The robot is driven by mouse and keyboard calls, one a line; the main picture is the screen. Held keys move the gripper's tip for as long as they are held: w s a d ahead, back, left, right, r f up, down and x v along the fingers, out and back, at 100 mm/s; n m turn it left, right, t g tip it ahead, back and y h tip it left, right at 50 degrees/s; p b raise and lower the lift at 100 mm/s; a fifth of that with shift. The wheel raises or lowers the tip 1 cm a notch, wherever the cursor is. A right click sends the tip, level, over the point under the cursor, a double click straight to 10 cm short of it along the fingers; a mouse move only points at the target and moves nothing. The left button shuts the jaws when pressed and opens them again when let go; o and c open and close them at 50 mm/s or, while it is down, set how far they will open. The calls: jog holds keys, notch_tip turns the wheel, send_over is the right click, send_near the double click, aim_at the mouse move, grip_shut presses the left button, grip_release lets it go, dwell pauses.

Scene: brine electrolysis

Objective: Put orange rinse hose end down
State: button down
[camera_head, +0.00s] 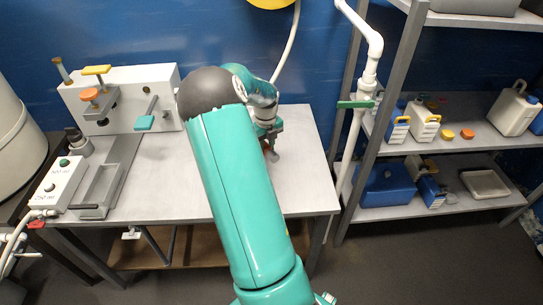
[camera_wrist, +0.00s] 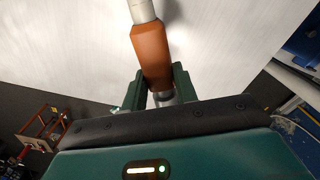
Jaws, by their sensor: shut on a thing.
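The orange rinse hose end (camera_wrist: 152,52) shows in the wrist view as an orange grip with a pale hose leaving its far end. My gripper (camera_wrist: 160,85) is shut on the lower part of this grip, with a green finger on each side. A grey metal tip shows below the grip between the fingers. In the head view my gripper (camera_head: 270,143) is over the right part of the light grey bench top (camera_head: 170,185). Only a small orange patch shows there, mostly hidden by my arm. I cannot tell whether the hose end touches the bench.
A white device with coloured handles (camera_head: 125,100) stands at the bench's back left, with a metal tray (camera_head: 100,190) in front. A white pipe with a green valve handle (camera_head: 356,104) rises right of the bench. Shelves (camera_head: 470,135) with containers stand further right. The bench middle is clear.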

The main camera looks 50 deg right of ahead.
aim_at(271, 149)
jog(key=d+f, duration=0.2)
jog(key=w+d+f, duration=0.1)
jog(key=d+f, duration=0.1)
jog(key=f, duration=0.1)
jog(key=shift+d+f, duration=0.15)
jog(key=shift+f, duration=0.05)
jog(key=shift+w+d+f, duration=0.1)
jog(key=shift+d+f, duration=0.05)
jog(key=shift+f, duration=1.55)
jog(key=shift+f, duration=0.1)
jog(key=c, duration=1.1)
grip_release()
